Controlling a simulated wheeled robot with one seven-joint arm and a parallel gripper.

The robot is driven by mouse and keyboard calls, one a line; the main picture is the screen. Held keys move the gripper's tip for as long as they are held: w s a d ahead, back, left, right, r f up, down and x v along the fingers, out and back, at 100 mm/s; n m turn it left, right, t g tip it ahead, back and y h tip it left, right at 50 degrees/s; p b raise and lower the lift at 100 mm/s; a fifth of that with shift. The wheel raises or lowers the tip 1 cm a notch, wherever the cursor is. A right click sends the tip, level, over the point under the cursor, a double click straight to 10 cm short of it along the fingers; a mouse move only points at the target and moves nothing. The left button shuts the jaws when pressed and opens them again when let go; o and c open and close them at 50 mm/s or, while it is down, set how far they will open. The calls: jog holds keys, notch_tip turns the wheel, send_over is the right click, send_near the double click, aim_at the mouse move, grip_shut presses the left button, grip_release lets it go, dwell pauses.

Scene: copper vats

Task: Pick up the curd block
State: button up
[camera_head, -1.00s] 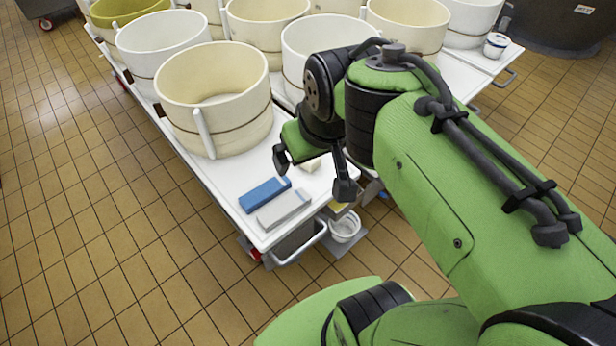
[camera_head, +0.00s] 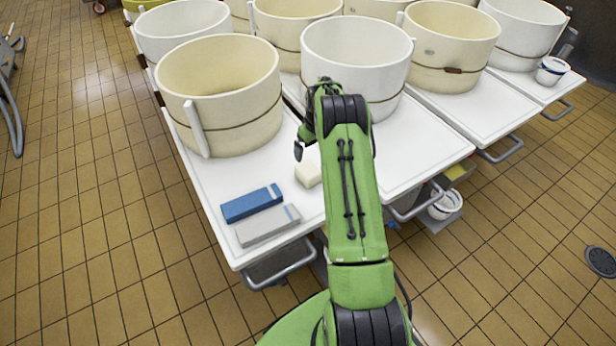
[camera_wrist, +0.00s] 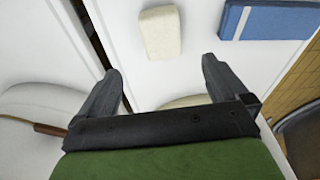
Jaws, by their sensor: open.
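The curd block (camera_head: 308,173) is a small cream block lying on the white table top (camera_head: 228,182), just left of my arm, which may hide part of it. In the wrist view the curd block (camera_wrist: 161,32) lies whole and clear beyond my fingertips. My gripper (camera_wrist: 160,66) is open, its two dark fingers apart with the block ahead of the gap and not between them. In the head view one dark finger of my gripper (camera_head: 299,150) shows above and left of the block; the other is hidden by my arm.
A blue block (camera_head: 251,202) and a grey block (camera_head: 267,226) lie left of the curd. A large cream vat (camera_head: 222,100) and a white vat (camera_head: 357,60) stand behind. A gap separates neighbouring tables. The white top right of my arm (camera_head: 420,145) is bare.

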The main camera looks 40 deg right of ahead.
aim_at(308, 169)
jog(key=f+b, duration=0.1)
jog(key=f, duration=0.3)
jog(key=w+f+b, duration=0.1)
jog(key=f+b, duration=0.1)
jog(key=f, duration=0.3)
jog(key=w+f+b, duration=0.1)
jog(key=f, duration=0.4)
jog(key=shift+w+a+b, duration=0.1)
jog(key=shift+a+b, duration=0.05)
jog(key=shift+b, duration=0.15)
jog(key=shift+f, duration=0.1)
jog(key=shift+c, duration=0.5)
jog(key=c, duration=1.2)
